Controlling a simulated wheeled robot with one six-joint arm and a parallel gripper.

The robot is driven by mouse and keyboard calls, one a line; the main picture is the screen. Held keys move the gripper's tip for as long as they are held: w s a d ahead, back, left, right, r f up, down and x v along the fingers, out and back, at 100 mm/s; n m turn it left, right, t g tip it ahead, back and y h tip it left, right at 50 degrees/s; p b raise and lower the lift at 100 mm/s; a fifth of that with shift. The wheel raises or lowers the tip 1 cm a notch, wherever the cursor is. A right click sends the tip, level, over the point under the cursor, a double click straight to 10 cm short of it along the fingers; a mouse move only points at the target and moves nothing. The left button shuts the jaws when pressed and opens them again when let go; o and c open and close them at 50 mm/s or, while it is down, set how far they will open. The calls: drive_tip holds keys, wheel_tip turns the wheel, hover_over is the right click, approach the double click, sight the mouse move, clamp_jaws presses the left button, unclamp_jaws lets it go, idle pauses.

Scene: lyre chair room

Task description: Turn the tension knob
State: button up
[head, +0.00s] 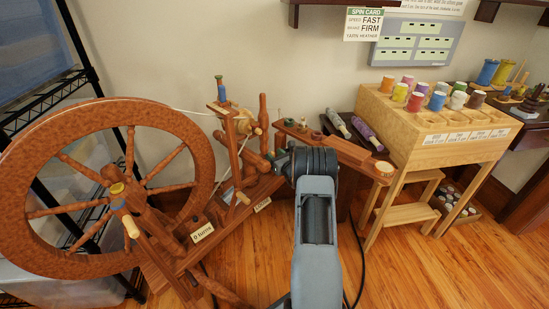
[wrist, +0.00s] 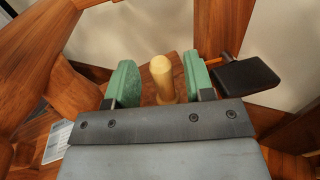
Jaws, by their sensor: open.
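My gripper (wrist: 163,85) shows in the wrist view with its two green finger pads apart. A pale wooden peg-like knob (wrist: 161,78) with a rounded top stands between the pads, with a gap on each side. In the head view the spinning wheel (head: 105,110) stands at the left and centre.
A dark block (wrist: 246,76) sits right of the right finger in the wrist view. A wooden stand (head: 430,120) with several coloured spools is at the right. A spin card (head: 364,23) hangs on the wall. A black wire rack (head: 83,62) is behind the wheel.

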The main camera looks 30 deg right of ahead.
drive_tip(key=shift+w, duration=0.15)
clamp_jaws()
drive_tip(key=shift+a+f+m+h+b, duration=0.1)
drive_tip(key=shift+a+m+h+b, duration=0.15)
drive_tip(key=shift+m+h+b, duration=0.75)
drive_tip(key=shift+m+g+h, duration=0.3)
drive_tip(key=shift+m+h, duration=0.2)
drive_tip(key=shift+h, duration=0.8)
unclamp_jaws()
drive_tip(key=shift+d+y, duration=0.1)
drive_tip(key=shift+y, duration=0.2)
